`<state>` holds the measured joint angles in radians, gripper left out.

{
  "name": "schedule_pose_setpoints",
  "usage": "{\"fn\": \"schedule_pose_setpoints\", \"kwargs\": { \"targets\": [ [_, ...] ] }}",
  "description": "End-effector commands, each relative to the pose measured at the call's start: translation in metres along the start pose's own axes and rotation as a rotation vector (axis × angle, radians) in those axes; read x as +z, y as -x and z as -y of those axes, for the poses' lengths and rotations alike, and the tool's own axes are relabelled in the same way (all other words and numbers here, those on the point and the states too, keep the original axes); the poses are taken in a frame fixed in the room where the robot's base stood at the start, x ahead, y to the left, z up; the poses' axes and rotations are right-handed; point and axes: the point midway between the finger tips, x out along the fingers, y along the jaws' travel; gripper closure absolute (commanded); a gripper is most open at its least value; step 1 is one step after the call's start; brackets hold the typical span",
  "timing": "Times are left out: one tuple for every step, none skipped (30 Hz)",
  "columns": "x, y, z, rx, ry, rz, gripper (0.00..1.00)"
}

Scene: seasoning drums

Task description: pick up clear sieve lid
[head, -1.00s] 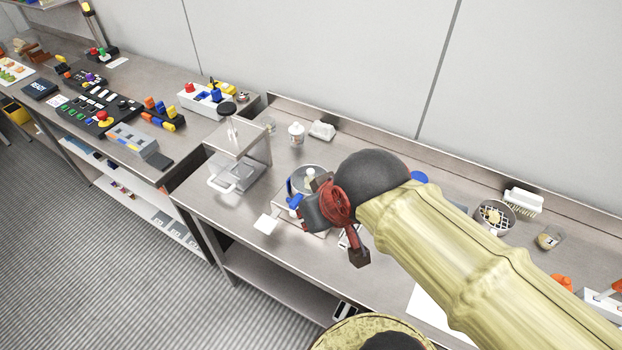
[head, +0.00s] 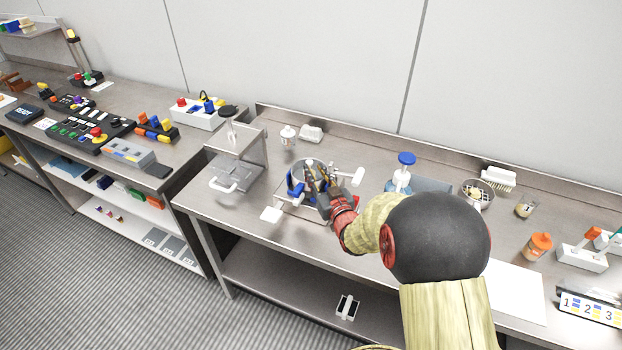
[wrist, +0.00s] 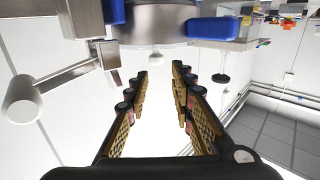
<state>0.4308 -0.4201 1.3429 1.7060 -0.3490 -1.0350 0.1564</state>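A round metal sieve drum (head: 297,168) with blue clamps stands on the workbench in the head view. Its wall also shows at the top of the wrist view (wrist: 158,22), with blue clamps (wrist: 220,29) beside it. My gripper (head: 312,178) is at the drum in the head view and covers much of it. In the wrist view my gripper (wrist: 142,72) has its two fingers spread, with nothing held between them. I cannot clearly make out the clear sieve lid; the drum's top is mostly hidden by my gripper in the head view and cut off in the wrist view.
A white knob on a metal arm (head: 358,177) sticks out right of the drum. A clear box-like stand (head: 238,150) is to the left. A blue-capped bottle (head: 402,180) and a sieve bowl (head: 476,195) are to the right. The wall ledge runs behind.

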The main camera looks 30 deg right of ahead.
Motion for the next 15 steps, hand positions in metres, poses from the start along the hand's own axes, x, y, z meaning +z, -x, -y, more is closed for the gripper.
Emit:
{"fn": "schedule_pose_setpoints", "kwargs": {
  "targets": [
    [0.006, 0.001, -0.002, -0.002, -0.005, -0.017, 0.76],
    [0.008, 0.002, -0.003, -0.003, -0.008, -0.027, 0.76],
    [0.01, 0.003, -0.003, -0.005, -0.01, -0.036, 0.76],
    [0.01, 0.003, -0.003, -0.006, -0.011, -0.042, 0.76],
    [0.011, 0.003, -0.003, -0.007, -0.012, -0.046, 0.76],
    [0.011, 0.001, -0.003, -0.008, -0.012, -0.049, 0.76],
    [0.011, -0.001, -0.003, -0.009, -0.013, -0.05, 0.76],
    [0.011, -0.003, -0.003, -0.009, -0.013, -0.051, 0.76],
    [0.011, -0.008, -0.003, -0.01, -0.012, -0.052, 0.76],
    [0.011, -0.011, -0.003, -0.01, -0.012, -0.052, 0.76],
    [0.011, -0.014, -0.002, -0.01, -0.012, -0.051, 0.76],
    [0.011, -0.018, -0.002, -0.011, -0.012, -0.05, 0.76],
    [0.01, -0.021, -0.002, -0.011, -0.012, -0.05, 0.76],
    [0.01, -0.024, -0.002, -0.011, -0.012, -0.05, 0.76],
    [0.01, -0.028, -0.003, -0.01, -0.011, -0.051, 0.76]
  ]
}}
